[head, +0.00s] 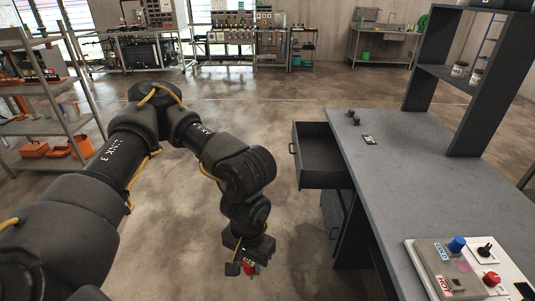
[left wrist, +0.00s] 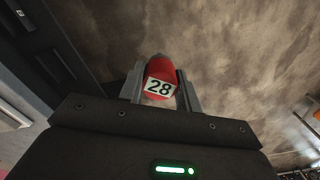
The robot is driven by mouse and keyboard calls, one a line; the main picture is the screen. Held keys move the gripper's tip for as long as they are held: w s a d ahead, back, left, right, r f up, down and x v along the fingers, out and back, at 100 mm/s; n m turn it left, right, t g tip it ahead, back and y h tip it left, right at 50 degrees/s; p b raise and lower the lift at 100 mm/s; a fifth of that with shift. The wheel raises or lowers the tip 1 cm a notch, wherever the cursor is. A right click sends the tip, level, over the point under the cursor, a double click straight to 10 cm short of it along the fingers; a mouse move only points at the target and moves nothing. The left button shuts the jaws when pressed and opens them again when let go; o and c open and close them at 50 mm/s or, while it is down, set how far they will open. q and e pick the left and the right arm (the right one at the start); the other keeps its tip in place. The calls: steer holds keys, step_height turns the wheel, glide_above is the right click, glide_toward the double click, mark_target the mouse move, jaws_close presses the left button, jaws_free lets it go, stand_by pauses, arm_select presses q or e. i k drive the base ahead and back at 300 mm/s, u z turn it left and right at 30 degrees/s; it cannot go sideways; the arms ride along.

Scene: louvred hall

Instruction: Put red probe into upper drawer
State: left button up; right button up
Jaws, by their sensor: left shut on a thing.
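My left gripper (head: 248,264) hangs low over the floor, to the left of the workbench, below the level of its top. It is shut on a red probe (left wrist: 157,71). In the left wrist view the probe has a white label reading 28 and sits between the two fingers (left wrist: 161,92). In the head view only a small red part of the probe (head: 250,268) shows under the gripper. The upper drawer (head: 320,160) is pulled out from the bench's left side, ahead of the gripper and to its right. My right gripper is not in view.
The workbench (head: 400,185) has a control panel (head: 440,265) with blue and red knobs at the near right, and small dark items near its far left corner. A dark shelf unit (head: 440,75) stands on it. Metal shelving (head: 60,125) is at left. Open floor lies between.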

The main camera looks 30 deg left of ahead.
mark_target(323, 159)
steer(key=u, duration=1.5)
steer(key=i, duration=3)
steer(key=z, duration=2.85)
steer(key=i, duration=0.5)
